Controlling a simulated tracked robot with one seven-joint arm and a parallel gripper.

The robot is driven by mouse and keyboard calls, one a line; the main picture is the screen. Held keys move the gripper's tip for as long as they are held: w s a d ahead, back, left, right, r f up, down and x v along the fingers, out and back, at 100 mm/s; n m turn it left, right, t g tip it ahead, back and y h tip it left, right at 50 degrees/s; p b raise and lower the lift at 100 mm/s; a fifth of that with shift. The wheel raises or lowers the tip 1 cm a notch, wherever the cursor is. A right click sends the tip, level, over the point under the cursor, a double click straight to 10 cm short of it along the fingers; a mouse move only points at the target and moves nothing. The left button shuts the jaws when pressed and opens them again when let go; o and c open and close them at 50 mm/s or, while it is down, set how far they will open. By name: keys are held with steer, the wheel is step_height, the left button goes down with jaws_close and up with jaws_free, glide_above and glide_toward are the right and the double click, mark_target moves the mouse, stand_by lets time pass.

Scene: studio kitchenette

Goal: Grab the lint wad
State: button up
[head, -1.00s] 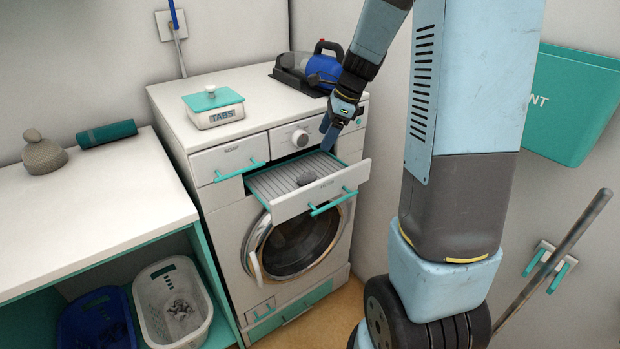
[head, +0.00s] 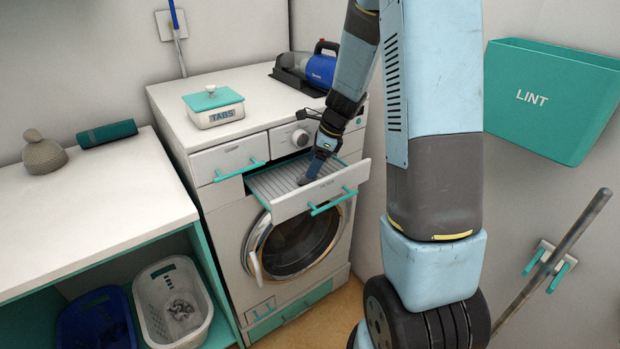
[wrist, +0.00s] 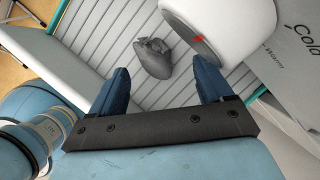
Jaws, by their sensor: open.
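The lint wad (wrist: 153,58) is a small dark grey lump on the ribbed floor of the open filter drawer (head: 275,185). In the wrist view it lies just ahead of my blue fingertips, roughly between their lines. My gripper (wrist: 161,76) is open with nothing between its fingers. In the head view my gripper (head: 311,172) points down into the drawer from above and hides most of the wad; a dark bit of it (head: 302,181) shows beside the fingers.
The washer's white dial (wrist: 228,28) stands close to the right finger. The drawer's front panel (head: 322,194) rises on the near side. A teal LINT bin (head: 560,115) hangs on the right wall. A tabs box (head: 214,114) and a handheld vacuum (head: 318,70) stand on the washer.

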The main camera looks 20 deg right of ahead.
mark_target(305, 179)
steer(key=shift+s+x, duration=0.15)
steer(key=shift+x, duration=0.9)
steer(key=shift+s+x, duration=0.15)
steer(key=shift+x, duration=0.95)
jaws_close()
